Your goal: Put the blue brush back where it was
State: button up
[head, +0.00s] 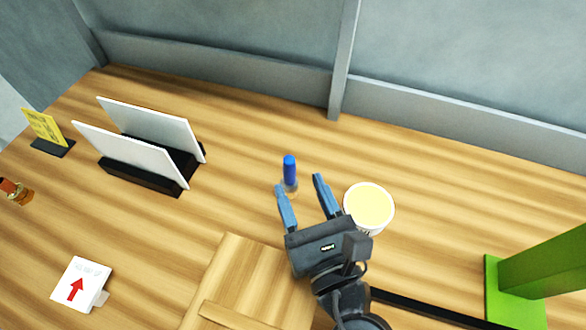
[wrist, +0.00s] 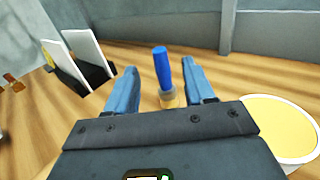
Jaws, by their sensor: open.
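The blue brush (head: 289,169) stands upright on the wooden table in the head view, blue handle up, with a paler lower end. My gripper (head: 299,185) is open, its two blue fingers apart and pointing at the brush. In the wrist view the brush (wrist: 162,68) shows between the fingers of my gripper (wrist: 162,78), a little beyond them and nearer the right finger.
A white round container (head: 369,207) with a yellow top stands close right of my gripper. A black rack with white panels (head: 133,155) is at left. A wooden box (head: 250,280) is in front, a green stand (head: 540,270) at right, and an arrow card (head: 80,283) at front left.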

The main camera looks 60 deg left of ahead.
jog(key=shift+b+v, duration=0.45)
jog(key=shift+v, duration=2.3)
jog(key=d+m+t, duration=0.2)
jog(key=d+m, duration=0.2)
jog(key=d, duration=0.1)
jog(key=d+m+t, duration=0.2)
jog(key=d+m, duration=0.3)
jog(key=shift+d+m, duration=0.15)
jog(key=shift+m, duration=0.15)
jog(key=s+d+n+t+h, duration=0.2)
jog(key=s+d+n+h, duration=0.2)
jog(key=d+n, duration=0.5)
jog(key=s+d+r+n+t+h, duration=0.1)
jog(key=s+d+n+t+h, duration=0.1)
jog(key=s+d+n+h, duration=0.3)
jog(key=s+d+n+t+h, duration=0.3)
jog(key=d+n+h, duration=0.5)
jog(key=d+n, duration=0.5)
jog(key=s+n, duration=0.1)
jog(key=n, duration=0.2)
jog(key=shift+s+r+h, duration=0.15)
jog(key=shift+h, duration=0.15)
